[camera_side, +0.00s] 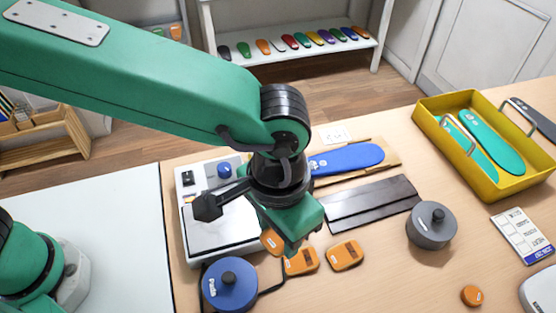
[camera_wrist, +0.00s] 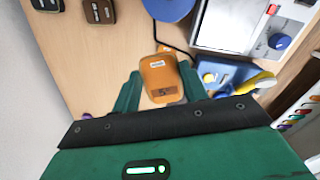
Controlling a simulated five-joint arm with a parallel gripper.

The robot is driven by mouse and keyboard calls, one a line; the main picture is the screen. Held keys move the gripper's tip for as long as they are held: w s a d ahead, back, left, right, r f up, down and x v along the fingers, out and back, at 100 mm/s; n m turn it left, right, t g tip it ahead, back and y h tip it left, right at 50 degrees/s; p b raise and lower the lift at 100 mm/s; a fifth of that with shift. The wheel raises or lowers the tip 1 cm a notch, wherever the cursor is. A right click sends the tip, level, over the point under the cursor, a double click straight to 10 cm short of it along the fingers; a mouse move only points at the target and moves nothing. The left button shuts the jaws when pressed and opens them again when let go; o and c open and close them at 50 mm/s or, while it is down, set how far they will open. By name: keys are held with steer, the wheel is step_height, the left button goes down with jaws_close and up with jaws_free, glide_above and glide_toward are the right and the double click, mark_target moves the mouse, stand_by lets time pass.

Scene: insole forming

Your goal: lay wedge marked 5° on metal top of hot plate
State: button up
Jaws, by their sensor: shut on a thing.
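The orange wedge (camera_wrist: 158,72) shows a "5" label in the wrist view, between the two green fingers of my gripper (camera_wrist: 160,88). My gripper is shut on it. In the side view my gripper (camera_side: 288,245) is beside the hot plate's right edge and hides part of the orange wedge (camera_side: 269,241). The hot plate's metal top (camera_side: 215,228) is bare where I can see it, left of my gripper; it also shows at the upper right of the wrist view (camera_wrist: 230,25). The wedge is not over the metal top.
Two other orange wedges (camera_side: 302,262) (camera_side: 345,255) lie on the table to the right. A blue round weight (camera_side: 230,284) stands in front of the hot plate, a grey one (camera_side: 431,226) farther right. A dark plate (camera_side: 372,203) and yellow tray (camera_side: 487,181) lie beyond.

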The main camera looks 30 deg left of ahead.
steer(key=s+a+n, duration=0.4)
steer(key=s+a, duration=0.5)
steer(key=a, duration=0.2)
steer(key=shift+a+n, duration=0.25)
steer(key=shift+n, duration=0.15)
steer(key=shift+w, duration=0.15)
glide_above(217, 225)
step_height(217, 225, down, 7)
steer(key=shift+f, duration=2)
steer(key=shift+f, duration=0.1)
steer(key=o, duration=0.9)
steer(key=shift+o, duration=0.2)
